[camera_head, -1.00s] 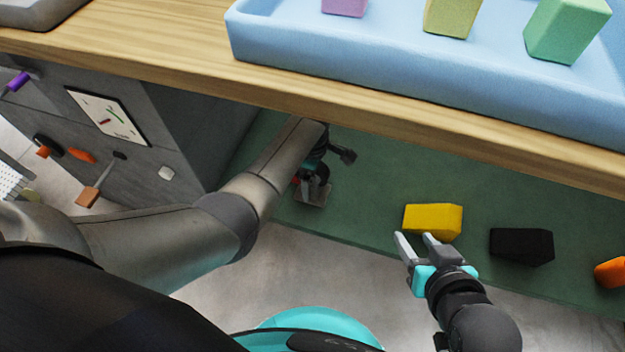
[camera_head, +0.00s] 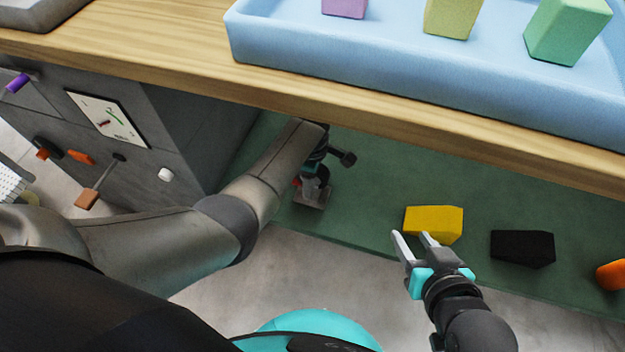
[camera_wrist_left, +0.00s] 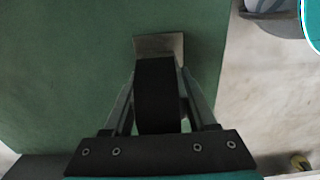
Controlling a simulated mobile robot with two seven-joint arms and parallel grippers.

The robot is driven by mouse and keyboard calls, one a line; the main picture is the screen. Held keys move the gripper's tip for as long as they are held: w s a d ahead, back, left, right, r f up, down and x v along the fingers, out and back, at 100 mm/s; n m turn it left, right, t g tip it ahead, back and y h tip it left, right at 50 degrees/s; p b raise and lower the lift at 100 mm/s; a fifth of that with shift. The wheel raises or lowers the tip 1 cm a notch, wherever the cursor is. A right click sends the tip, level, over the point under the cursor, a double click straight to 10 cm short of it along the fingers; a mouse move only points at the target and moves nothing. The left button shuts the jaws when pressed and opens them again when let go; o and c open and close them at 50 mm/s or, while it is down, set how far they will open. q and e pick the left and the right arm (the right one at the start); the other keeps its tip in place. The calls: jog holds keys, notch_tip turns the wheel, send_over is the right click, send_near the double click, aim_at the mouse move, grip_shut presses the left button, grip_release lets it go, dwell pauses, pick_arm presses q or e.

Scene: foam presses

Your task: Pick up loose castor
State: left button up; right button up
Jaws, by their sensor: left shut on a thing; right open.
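The loose castor (camera_wrist_left: 157,95) shows in the left wrist view as a dark wheel with a grey metal plate (camera_wrist_left: 158,45) at its far end. It sits between the two fingers of my left gripper (camera_wrist_left: 160,95), which is shut on it. In the head view the castor's plate (camera_head: 311,195) shows at the end of my left arm, over the green surface below the table edge. My left gripper (camera_head: 314,178) is partly hidden there by my arm. I cannot tell whether the castor touches the surface. My right gripper (camera_head: 416,240) is open and empty, just in front of the yellow block.
On the green surface (camera_head: 370,185) lie a yellow block (camera_head: 433,223), a black block (camera_head: 523,247) and an orange piece (camera_head: 611,274). A wooden table edge (camera_head: 180,75) with a blue tray (camera_head: 300,60) overhangs it. A grey cabinet (camera_head: 170,125) stands left.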

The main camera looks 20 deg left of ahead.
pick_arm(q)
grip_shut()
jog(key=shift+r, duration=0.1)
dwell(0.5)
